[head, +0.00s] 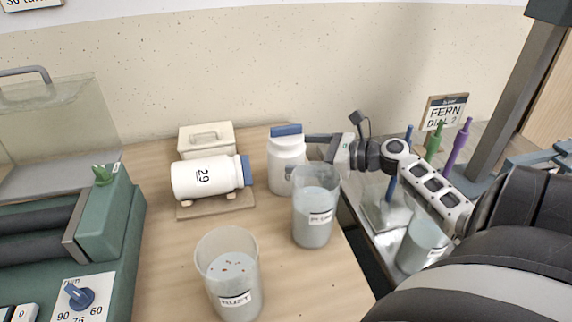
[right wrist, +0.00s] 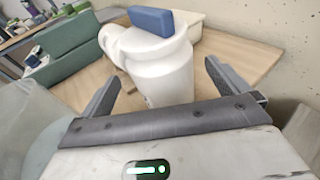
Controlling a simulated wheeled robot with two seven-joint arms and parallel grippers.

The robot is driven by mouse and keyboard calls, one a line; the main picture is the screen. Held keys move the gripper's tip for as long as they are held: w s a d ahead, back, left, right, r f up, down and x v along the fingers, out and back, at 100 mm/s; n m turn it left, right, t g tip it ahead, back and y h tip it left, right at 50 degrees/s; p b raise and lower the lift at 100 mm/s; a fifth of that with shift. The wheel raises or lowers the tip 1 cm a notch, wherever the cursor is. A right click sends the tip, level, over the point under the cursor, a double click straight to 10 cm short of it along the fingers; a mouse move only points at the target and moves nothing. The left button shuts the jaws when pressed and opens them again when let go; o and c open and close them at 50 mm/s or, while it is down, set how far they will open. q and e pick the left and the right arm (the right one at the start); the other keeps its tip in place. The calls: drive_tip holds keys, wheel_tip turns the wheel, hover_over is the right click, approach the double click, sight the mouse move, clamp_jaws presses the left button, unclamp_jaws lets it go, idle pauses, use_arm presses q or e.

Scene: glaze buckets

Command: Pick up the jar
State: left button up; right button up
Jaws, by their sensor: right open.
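An upright white jar with a blue lid (head: 287,165) stands at the back of the wooden table. My right gripper (head: 315,150) reaches in from the right at the upright jar. In the right wrist view the fingers of my right gripper (right wrist: 163,75) are open, one towards each side of the upright jar (right wrist: 160,68). The jar is ahead of the palm, and I cannot tell whether a finger touches it. My left gripper is not in view.
A clear bucket (head: 314,225) stands close in front of the upright jar, below my right gripper. Another bucket (head: 228,270) stands nearer. A pale box (head: 206,138) is at the back, and a green machine (head: 110,215) is at the left. Bare table (head: 168,260) lies between.

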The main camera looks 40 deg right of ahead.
drive_tip(key=x, duration=0.5)
drive_tip(key=c, duration=1.2)
drive_tip(key=shift+w+r, duration=0.1)
drive_tip(key=shift+r, duration=0.35)
wheel_tip(320, 180, up, 16)
drive_tip(key=p, duration=0.3)
wheel_tip(320, 180, up, 6)
drive_tip(key=p, duration=0.6)
hover_over(286, 152)
drive_tip(key=w+d, duration=0.3)
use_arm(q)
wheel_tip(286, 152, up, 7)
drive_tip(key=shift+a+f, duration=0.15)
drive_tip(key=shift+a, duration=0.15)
use_arm(e)
drive_tip(key=shift+s+a+r, duration=0.15)
drive_tip(key=shift+a+r, duration=0.05)
drive_tip(key=shift+r, duration=0.6)
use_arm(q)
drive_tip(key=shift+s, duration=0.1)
